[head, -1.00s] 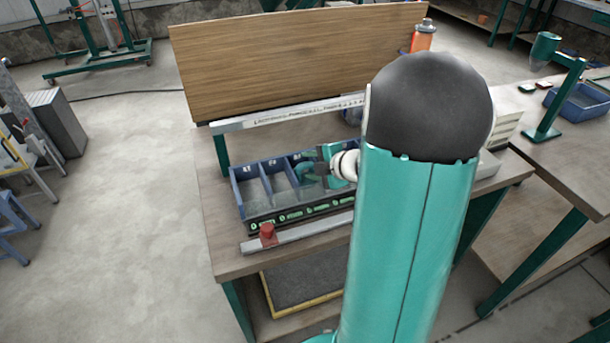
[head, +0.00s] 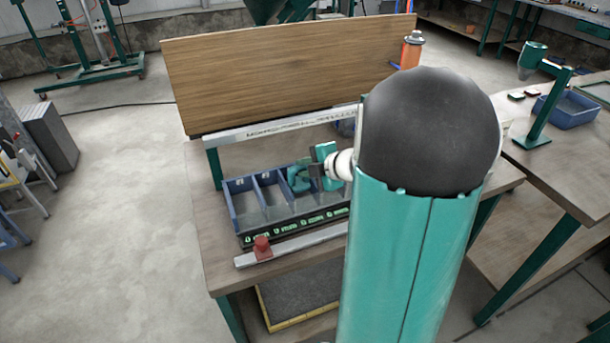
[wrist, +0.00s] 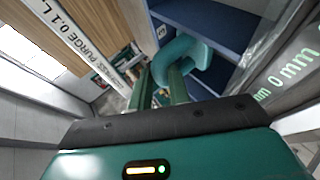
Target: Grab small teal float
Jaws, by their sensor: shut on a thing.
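The small teal float (head: 298,178) is a curved teal piece at the blue divided bin (head: 236,212), over its middle compartments. In the wrist view the float (wrist: 182,52) shows as a bent teal shape at the tips of my fingers. My gripper (head: 317,169) reaches in from the right, and its fingers meet the float. In the wrist view my gripper (wrist: 162,82) is shut on the float, its two green fingers close together. My fingers hide part of the float. I cannot tell whether the float still touches the bin.
A tall wooden panel (head: 280,75) stands behind the bin, with a lettered rail (head: 280,124) along its foot. A red block (head: 262,247) sits on the front rail. An orange bottle (head: 411,52) stands at the panel's right end. My arm hides the bin's right side.

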